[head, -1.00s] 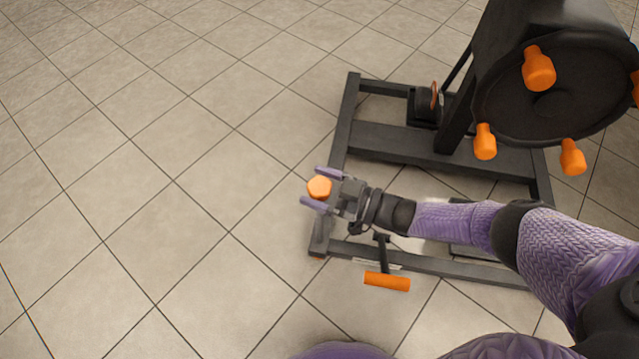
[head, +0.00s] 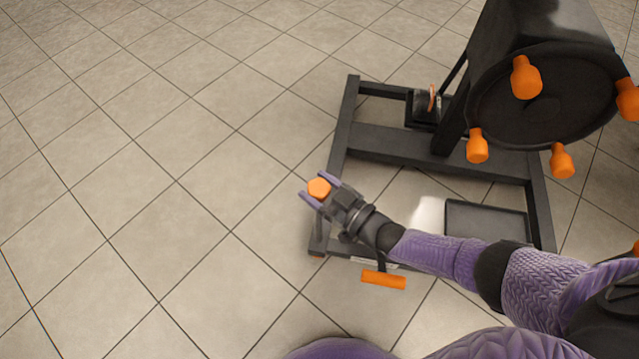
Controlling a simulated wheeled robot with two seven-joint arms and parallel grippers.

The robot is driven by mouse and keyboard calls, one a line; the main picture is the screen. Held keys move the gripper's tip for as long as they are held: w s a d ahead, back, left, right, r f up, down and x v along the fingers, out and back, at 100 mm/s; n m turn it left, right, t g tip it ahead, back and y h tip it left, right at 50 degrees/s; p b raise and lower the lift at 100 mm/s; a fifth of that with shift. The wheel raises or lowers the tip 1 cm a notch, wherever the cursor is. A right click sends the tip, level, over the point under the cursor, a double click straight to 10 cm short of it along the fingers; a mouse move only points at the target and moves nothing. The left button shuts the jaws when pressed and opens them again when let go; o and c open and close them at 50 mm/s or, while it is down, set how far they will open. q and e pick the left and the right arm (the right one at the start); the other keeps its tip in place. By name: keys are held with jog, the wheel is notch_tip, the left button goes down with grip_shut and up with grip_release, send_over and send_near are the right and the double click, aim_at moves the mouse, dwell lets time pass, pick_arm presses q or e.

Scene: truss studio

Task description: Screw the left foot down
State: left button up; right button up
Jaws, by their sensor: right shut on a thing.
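The left foot's orange hexagonal knob (head: 319,188) sits at the left side of the black base frame (head: 344,130). My right gripper (head: 319,189) has its two purple fingers on either side of the knob and is shut on it. The foot below the knob is hidden by the gripper and the frame. My left gripper is out of view.
A black round plate with orange knobs (head: 525,78) stands above the frame at the upper right. An orange handle (head: 383,280) sticks out at the frame's front. A dark flat panel (head: 487,220) lies inside the frame. The tiled floor (head: 130,180) to the left is clear.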

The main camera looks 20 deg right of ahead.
jog(key=m+t+h+p, duration=0.1)
jog(key=m+h, duration=0.2)
jog(key=h, duration=0.1)
jog(key=shift+t, duration=0.4)
jog(key=m+h, duration=0.1)
jog(key=h, duration=0.1)
jog(key=shift+m+h, duration=0.4)
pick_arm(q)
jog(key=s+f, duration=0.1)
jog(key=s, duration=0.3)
pick_arm(e)
jog(key=shift+a+m+h, duration=0.1)
jog(key=shift+m+h, duration=0.3)
jog(key=shift+h, duration=0.4)
jog(key=m+h, duration=0.1)
jog(key=h, duration=0.1)
jog(key=shift+f+m+h, duration=0.15)
jog(key=shift+m+h, duration=0.55)
jog(key=shift+h, duration=0.2)
jog(key=shift+m+g+h+b, duration=0.3)
jog(key=shift+m+h+b, duration=0.2)
jog(key=shift+m+h, duration=0.5)
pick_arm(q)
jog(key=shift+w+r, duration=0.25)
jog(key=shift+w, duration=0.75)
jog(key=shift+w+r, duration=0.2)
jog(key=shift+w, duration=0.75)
pick_arm(e)
jog(key=shift+m+g+h, duration=0.4)
jog(key=shift+h, duration=0.6)
